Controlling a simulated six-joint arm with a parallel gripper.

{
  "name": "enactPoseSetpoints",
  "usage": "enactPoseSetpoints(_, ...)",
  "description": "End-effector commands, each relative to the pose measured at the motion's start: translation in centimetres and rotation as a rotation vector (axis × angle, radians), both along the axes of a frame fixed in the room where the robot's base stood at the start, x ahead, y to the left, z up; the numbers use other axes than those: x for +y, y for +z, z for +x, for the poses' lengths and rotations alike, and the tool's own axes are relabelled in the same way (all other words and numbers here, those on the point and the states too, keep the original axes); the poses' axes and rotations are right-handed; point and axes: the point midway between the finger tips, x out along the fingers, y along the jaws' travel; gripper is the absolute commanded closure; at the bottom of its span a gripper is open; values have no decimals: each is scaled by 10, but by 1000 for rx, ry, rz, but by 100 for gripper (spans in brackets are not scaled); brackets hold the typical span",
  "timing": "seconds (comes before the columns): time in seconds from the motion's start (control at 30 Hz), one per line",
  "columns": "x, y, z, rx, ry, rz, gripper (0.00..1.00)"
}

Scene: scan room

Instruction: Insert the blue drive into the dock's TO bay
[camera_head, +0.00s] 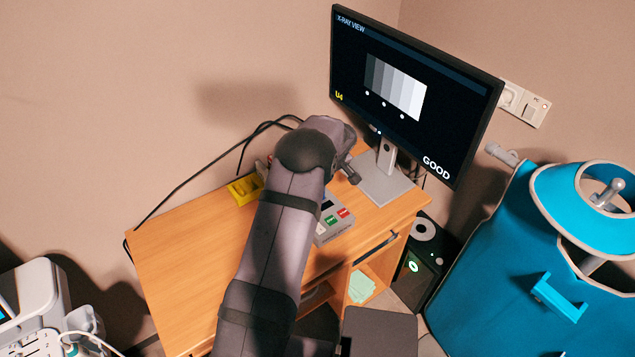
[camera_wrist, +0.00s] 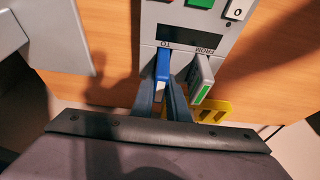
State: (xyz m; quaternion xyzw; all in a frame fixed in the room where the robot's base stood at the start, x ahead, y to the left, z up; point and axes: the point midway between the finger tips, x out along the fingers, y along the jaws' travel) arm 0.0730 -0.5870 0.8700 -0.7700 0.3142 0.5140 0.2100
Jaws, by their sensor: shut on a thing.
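The grey dock (camera_head: 333,222) stands on the desk, partly hidden behind my arm in the head view. In the wrist view the dock (camera_wrist: 186,18) shows a dark display and the labels TO and FROM. My gripper (camera_wrist: 163,88) is shut on the blue drive (camera_wrist: 162,66). The drive's far end is at the TO bay, in line with its label; how deep it sits I cannot tell. A grey drive with a green label (camera_wrist: 201,80) stands in the FROM bay, just right of my fingers. My gripper and the blue drive are hidden in the head view.
A yellow tray (camera_head: 244,189) lies behind my arm, also seen beyond the FROM drive (camera_wrist: 212,110). The monitor (camera_head: 412,95) reads GOOD and stands on a grey base (camera_head: 380,183) at the back right. The desk's left part (camera_head: 185,250) is clear.

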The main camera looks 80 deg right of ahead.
Motion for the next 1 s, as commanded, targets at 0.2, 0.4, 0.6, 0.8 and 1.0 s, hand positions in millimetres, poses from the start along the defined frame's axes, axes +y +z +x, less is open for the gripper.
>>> enactPoseSetpoints(0.2,0,-3,0,0,0,-1,100)
enactPoseSetpoints(0.4,0,-3,0,0,0,-1,64)
enactPoseSetpoints(0.6,0,-3,0,0,0,0,58)
enactPoseSetpoints(0.8,0,-3,0,0,0,0,58)
enactPoseSetpoints(1.0,0,-1,0,0,0,0,58)
